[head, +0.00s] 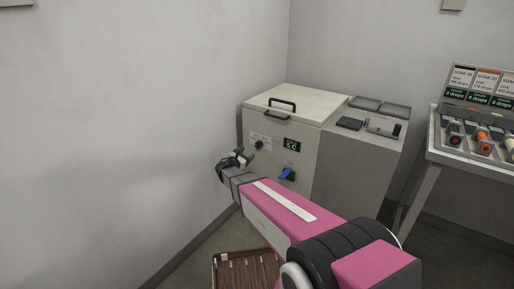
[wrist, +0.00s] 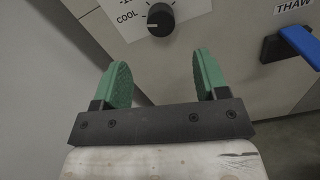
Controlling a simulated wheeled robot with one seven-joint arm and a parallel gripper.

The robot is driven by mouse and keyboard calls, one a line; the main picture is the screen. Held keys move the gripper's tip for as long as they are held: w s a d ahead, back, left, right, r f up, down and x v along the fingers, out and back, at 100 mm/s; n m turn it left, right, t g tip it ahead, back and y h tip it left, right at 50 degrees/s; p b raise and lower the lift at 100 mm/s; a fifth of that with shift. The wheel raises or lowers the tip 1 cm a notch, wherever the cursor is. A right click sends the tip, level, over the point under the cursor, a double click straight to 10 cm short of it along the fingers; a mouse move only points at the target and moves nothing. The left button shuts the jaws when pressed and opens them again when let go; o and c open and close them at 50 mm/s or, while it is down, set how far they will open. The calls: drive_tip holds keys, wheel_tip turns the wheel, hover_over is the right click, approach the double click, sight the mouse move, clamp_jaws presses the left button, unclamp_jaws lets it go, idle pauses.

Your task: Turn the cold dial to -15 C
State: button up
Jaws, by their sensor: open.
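The cold dial (wrist: 160,19) is a round black knob on a white label on the cabinet's front, at the top of the wrist view. A pale mark on it points left, toward the word COOL. It also shows small in the head view (head: 259,144). My gripper (wrist: 163,70) is open, its two green fingers apart and empty, below the dial in the wrist view and apart from it. In the head view my gripper (head: 247,158) is in front of the cabinet's left part. The top of the dial's label is cut off in the wrist view.
The cold cabinet (head: 309,110) has a lid with a black handle and a green-lit display (head: 292,144). A blue lever (wrist: 300,45) marked THAW sticks out right of the dial. A wall is close on the left. A sample rack (head: 478,125) stands at the right.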

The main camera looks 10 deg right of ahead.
sight(257, 146)
drive_tip(key=x, duration=1)
drive_tip(key=shift+s, duration=0.1)
drive_tip(key=c, duration=0.9)
